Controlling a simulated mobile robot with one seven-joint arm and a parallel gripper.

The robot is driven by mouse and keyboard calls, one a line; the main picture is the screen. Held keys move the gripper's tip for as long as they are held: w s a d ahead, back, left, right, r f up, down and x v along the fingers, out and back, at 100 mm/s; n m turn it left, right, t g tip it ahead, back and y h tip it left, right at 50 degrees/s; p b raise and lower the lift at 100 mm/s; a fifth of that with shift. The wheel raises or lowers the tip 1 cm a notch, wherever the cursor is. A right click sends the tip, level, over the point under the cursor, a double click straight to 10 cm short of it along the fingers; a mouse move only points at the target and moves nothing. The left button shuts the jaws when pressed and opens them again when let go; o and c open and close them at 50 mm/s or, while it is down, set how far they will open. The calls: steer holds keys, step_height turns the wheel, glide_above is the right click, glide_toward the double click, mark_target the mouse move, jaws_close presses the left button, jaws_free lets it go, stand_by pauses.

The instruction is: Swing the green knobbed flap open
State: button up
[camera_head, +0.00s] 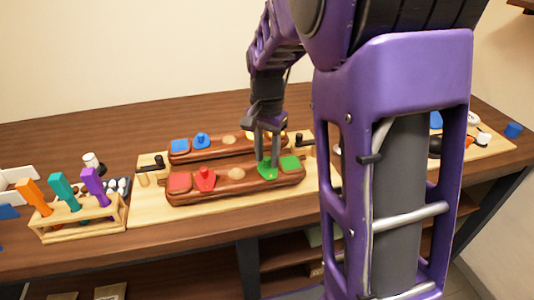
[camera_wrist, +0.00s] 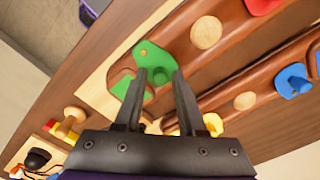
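The green flap (camera_head: 267,173) lies on the front wooden block (camera_head: 235,190), next to a green square inlay (camera_head: 290,163) on its right. My gripper (camera_head: 267,157) points down over the flap. In the wrist view my gripper (camera_wrist: 159,73) has its fingers apart, one on each side of the knob. A gap shows between them; contact with the knob is not clear.
On the same block are a red flap (camera_head: 204,180) and a red square (camera_head: 179,182). A second block behind bears a blue flap (camera_head: 201,141). A rack (camera_head: 80,217) with orange, teal and purple handles stands left. My arm hides the table's right part.

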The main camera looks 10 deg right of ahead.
jaws_close()
steer(key=shift+r, duration=0.1)
steer(key=n+p, duration=0.1)
steer(key=n, duration=0.1)
steer(key=a+n, duration=0.1)
steer(key=n, duration=0.1)
steer(key=shift+s+a+n+p, duration=0.1)
steer(key=shift+a+n+p, duration=0.05)
steer(key=shift+n+p, duration=0.2)
steer(key=n, duration=0.1)
steer(key=n+p, duration=0.1)
steer(key=n, duration=0.1)
steer(key=s+a+n, duration=0.1)
steer(key=n, duration=0.1)
steer(key=shift+a, duration=0.1)
steer(key=n, duration=0.2)
steer(key=s+n+p, duration=0.1)
steer(key=n, duration=0.3)
steer(key=shift+s+a+p, duration=0.2)
steer(key=shift+a+p, duration=0.1)
steer(key=shift+a, duration=0.05)
steer(key=n, duration=0.2)
steer(key=s+n+p, duration=0.1)
steer(key=n, duration=0.2)
steer(key=shift+s+p, duration=0.2)
steer(key=shift+p, duration=0.1)
steer(key=shift+n, duration=0.25)
steer(key=shift+o, duration=1.5)
jaws_free()
steer(key=shift+s, duration=0.1)
